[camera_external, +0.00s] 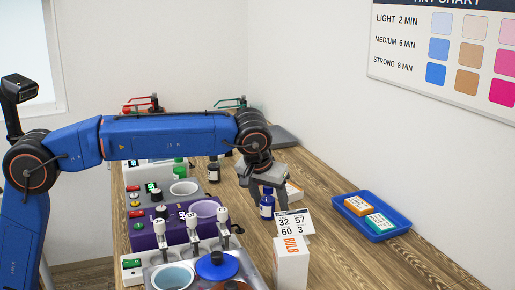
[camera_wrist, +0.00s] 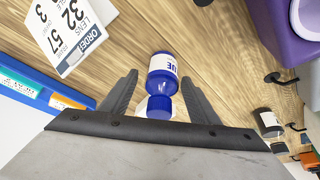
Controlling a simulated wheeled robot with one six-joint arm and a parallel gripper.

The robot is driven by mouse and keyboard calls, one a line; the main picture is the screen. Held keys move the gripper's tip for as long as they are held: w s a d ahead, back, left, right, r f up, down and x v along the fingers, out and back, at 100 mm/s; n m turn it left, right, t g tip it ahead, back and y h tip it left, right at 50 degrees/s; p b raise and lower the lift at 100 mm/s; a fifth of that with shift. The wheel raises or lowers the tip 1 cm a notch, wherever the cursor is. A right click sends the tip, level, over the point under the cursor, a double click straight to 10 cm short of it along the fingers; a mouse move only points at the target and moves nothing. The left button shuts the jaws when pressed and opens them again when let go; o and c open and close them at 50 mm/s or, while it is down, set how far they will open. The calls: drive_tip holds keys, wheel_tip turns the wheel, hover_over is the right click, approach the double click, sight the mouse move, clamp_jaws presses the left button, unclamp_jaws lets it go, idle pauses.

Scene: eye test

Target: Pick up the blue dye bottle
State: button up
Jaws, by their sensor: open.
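The blue dye bottle (camera_external: 267,208) stands upright on the wooden table, below my gripper (camera_external: 262,187) in the external view. It has a white label with partly visible lettering, which shows in the wrist view (camera_wrist: 161,65). My gripper is open, with its two dark fingers (camera_wrist: 159,80) on either side of the bottle's cap end in the wrist view. The bottle's body reaches past the fingertips. I see a gap on both sides of it, and cannot tell any contact. In the external view the gripper hides the bottle's top.
A lens order card (camera_external: 294,222) and a white bulb box (camera_external: 291,265) stand close in front. A blue tray (camera_external: 404,228) with small boxes lies right. A purple machine (camera_external: 146,238) is left.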

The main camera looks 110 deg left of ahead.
drive_tip(key=shift+f, duration=0.1)
drive_tip(key=shift+c, duration=0.5)
drive_tip(key=c, duration=1.1)
